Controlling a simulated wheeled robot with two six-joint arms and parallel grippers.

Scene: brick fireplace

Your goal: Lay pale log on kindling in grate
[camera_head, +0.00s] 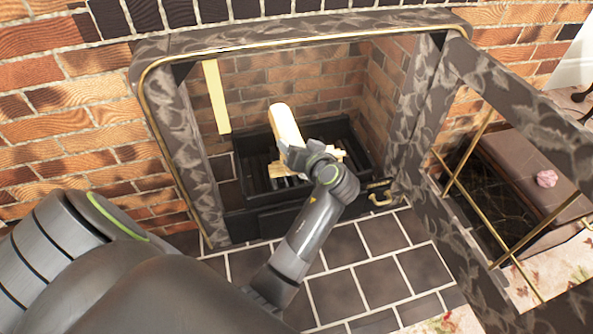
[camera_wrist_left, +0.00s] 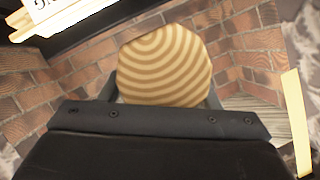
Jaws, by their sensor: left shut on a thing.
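The pale log (camera_head: 285,122) stands tilted above the grate in the head view. My left gripper (camera_head: 294,152) is shut on its lower part, though the fingertips are mostly hidden by the wrist. In the left wrist view the log's ringed end (camera_wrist_left: 165,65) sits between the fingers (camera_wrist_left: 160,98). The black grate (camera_head: 249,165) lies in the fireplace, with pale kindling (camera_head: 282,170) in it, partly hidden behind my arm. Pale sticks also show at the top left of the left wrist view (camera_wrist_left: 65,18). Whether the log touches the kindling cannot be told.
The fireplace door (camera_head: 435,130) stands open at the right, with brass bars. A pale upright strip (camera_head: 216,95) is at the opening's left side. Brick walls (camera_head: 345,75) close in the hearth. The dark tiled floor (camera_head: 375,255) in front is clear.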

